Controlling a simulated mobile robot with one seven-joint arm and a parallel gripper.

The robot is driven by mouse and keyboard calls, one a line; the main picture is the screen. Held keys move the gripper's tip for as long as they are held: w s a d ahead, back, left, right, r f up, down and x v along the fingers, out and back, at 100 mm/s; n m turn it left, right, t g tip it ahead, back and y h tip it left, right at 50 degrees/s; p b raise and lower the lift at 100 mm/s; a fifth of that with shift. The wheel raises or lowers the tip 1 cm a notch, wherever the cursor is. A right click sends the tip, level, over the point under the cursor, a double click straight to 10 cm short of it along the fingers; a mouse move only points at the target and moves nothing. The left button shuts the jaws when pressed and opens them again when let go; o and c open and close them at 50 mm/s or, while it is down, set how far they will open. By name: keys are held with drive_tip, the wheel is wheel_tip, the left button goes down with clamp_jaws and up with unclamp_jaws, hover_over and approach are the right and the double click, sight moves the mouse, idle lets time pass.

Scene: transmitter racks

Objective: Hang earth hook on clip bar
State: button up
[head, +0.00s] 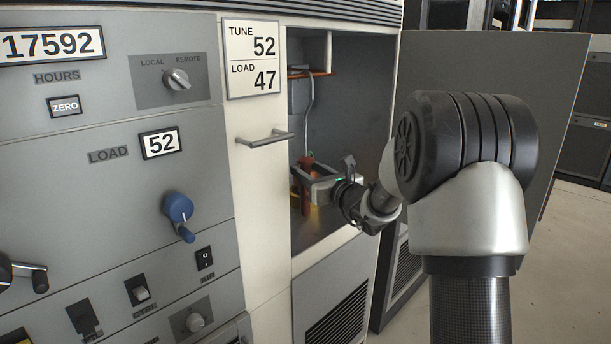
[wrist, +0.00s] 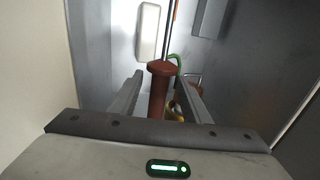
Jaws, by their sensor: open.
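The earth hook has a red-brown flanged handle (head: 306,163) and stands roughly upright inside the open cabinet. A thin rod (head: 309,105) rises from it to a copper-coloured bar (head: 318,73), which looks like the clip bar. Whether the hook's tip rests over that bar is too small to tell. My gripper (head: 312,180) is open, reaching into the cabinet at the handle. In the wrist view the handle (wrist: 160,85) lies between the two fingers, with gaps visible beside it. A green cable (wrist: 180,65) and a yellow part (wrist: 176,108) show behind the handle.
The cabinet's white frame with a bar handle (head: 265,138) stands left of the opening. A large grey door panel (head: 540,75) stands to the right, behind my arm. A pale rounded block (wrist: 148,30) is inside the cabinet. The floor at right is clear.

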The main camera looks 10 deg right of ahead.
clamp_jaws()
drive_tip(key=shift+r, duration=0.1)
